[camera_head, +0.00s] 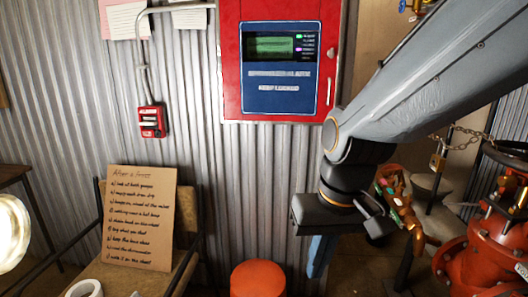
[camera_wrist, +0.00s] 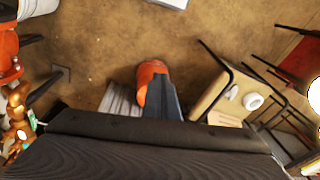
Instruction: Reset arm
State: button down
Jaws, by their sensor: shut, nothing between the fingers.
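My arm (camera_head: 430,85) reaches in from the upper right of the head view and bends down at a joint beside the red panel. My gripper (camera_head: 315,270) hangs below the dark wrist, its blue-grey fingers pointing down, shut and empty. In the wrist view my gripper (camera_wrist: 160,82) shows as a narrow closed shape past the dark housing, overlapping part of an orange round object (camera_wrist: 152,70). That object (camera_head: 258,279) stands left of the fingers in the head view; contact cannot be told.
A red control panel (camera_head: 230,60) and a small red alarm box (camera_head: 151,121) are on the corrugated wall. A chair (camera_head: 135,275) holds a written cardboard sign (camera_head: 138,220). Red valve pipework (camera_head: 480,255) with a chain and padlock (camera_head: 437,162) is at right. Open floor (camera_wrist: 200,25) shows beyond.

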jog(key=s+d+f+g+b, duration=0.1)
jog(key=s+f, duration=0.2)
jog(key=s, duration=0.1)
jog(key=d+r+m+h+p, duration=0.1)
jog(key=d+r+p, duration=0.7)
jog(key=p, duration=0.7)
jog(key=shift+d+m+p, duration=0.3)
jog(key=shift+d+p, duration=0.05)
jog(key=shift+s, duration=0.1)
